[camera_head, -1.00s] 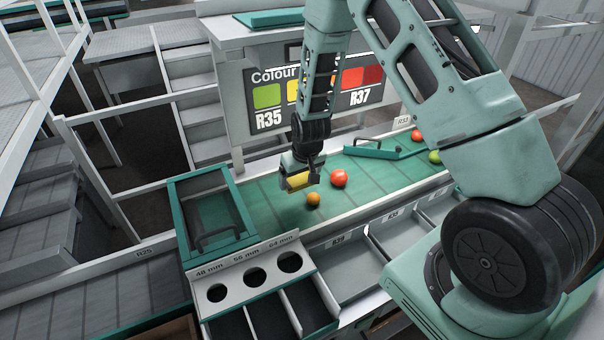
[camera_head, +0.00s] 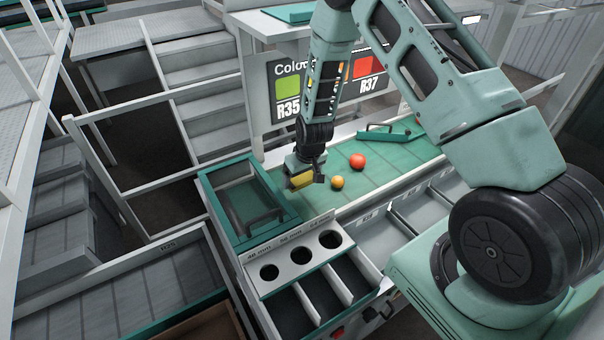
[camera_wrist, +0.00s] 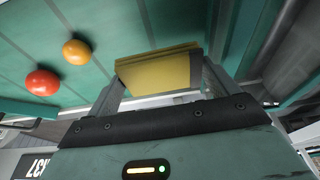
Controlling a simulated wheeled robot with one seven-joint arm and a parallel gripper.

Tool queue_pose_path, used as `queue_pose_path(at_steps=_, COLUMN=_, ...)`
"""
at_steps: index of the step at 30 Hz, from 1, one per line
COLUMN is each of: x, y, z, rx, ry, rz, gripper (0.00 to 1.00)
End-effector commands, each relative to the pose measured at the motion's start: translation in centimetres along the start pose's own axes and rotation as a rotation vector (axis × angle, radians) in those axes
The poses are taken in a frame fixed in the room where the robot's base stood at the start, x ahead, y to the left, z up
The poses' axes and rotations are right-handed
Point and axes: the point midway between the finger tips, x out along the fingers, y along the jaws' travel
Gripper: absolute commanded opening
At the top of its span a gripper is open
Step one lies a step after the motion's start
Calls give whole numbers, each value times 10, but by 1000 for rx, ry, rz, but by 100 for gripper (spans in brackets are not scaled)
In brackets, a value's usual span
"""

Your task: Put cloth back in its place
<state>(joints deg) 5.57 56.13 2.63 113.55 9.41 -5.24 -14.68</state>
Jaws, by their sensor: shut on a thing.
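The cloth (camera_wrist: 158,72) is a folded yellow piece, held between the two fingers of my gripper in the wrist view. In the head view the cloth (camera_head: 301,181) shows at the end of my gripper (camera_head: 306,178). My gripper is shut on it, above the left end of the green conveyor belt (camera_head: 390,165), close to the right side of a teal-framed bin (camera_head: 275,193). I cannot tell which spot is the cloth's place.
An orange tomato (camera_head: 337,182) and a red tomato (camera_head: 357,161) lie on the belt right of my gripper. A teal bar (camera_head: 385,135) crosses the belt farther back. A sizing plate with three holes (camera_head: 300,257) stands in front. Grey railings (camera_head: 150,180) stand at left.

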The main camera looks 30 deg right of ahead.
Motion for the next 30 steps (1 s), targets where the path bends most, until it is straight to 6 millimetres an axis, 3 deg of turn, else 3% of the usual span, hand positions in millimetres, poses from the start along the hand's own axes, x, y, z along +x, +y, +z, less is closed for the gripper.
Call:
queue_pose_path(at_steps=18, x=59, y=0, z=16, rx=0, ry=0, rz=0, gripper=68)
queue_pose_path(at_steps=30, x=67, y=0, z=19, rx=0, ry=0, rz=0, gripper=68)
